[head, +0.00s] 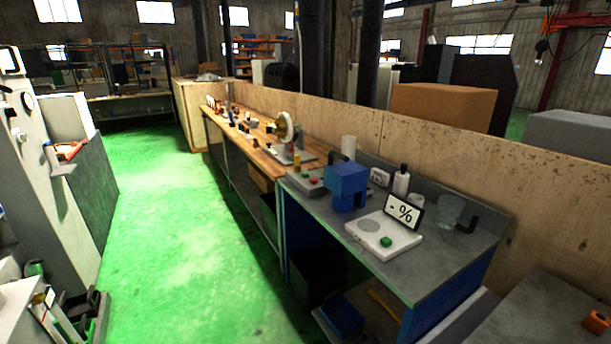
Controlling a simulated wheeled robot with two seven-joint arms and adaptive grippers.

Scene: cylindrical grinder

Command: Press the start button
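A white scale-like device (365,236) with a "- %" display (404,212) lies on the grey bench at the right. It has a round grey plate and a green button (386,242) on its front corner. Further left on the same bench, a low grey box (300,183) carries a small red button (313,181). No label shows which button is the start button. A machine with a yellow wheel (284,126) stands on the wooden bench beyond. Neither of my grippers is in view.
A plywood partition (420,143) runs behind the benches. The green floor (185,240) is clear in the middle. Light-coloured machinery (45,190) stands left.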

